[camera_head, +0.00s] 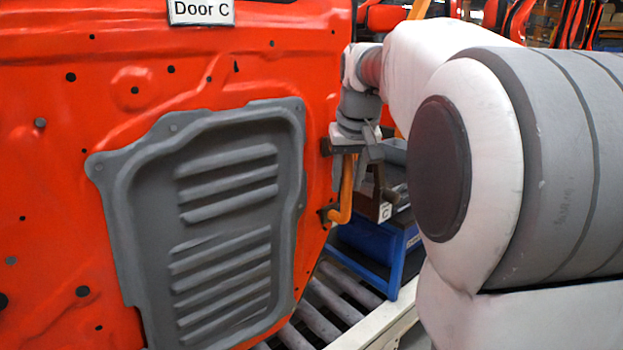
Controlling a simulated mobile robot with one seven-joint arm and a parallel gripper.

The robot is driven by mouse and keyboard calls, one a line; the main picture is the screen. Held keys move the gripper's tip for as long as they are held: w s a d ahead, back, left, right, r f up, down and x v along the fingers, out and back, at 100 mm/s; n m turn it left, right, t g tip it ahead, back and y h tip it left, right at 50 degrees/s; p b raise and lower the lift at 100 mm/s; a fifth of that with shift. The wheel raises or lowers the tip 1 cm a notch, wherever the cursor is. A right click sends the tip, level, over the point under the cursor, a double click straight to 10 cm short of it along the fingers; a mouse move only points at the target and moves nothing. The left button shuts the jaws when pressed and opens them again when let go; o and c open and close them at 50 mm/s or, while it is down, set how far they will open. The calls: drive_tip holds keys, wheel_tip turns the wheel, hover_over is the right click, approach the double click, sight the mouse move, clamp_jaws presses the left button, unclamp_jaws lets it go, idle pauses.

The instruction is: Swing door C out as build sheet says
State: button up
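Door C (270,75) is a large orange-red panel filling the left half of the head view, with a white "Door C" label (202,12) at its top. A grey ribbed plate (225,215) is fixed on it. A yellow-orange bar handle (345,192) stands off dark mounts at the door's right edge. My gripper (360,152) points down at the upper end of this handle, with a finger beside the bar. The contact is small and partly hidden, so I cannot tell whether the fingers are closed on it.
A blue-framed stand (385,250) with a small "C" tag (385,212) is behind the handle. A roller conveyor (318,312) with a pale side rail (385,322) runs below. My own arm covers the right side. More orange bodies stand far back.

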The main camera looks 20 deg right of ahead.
clamp_jaws()
idle(1.1)
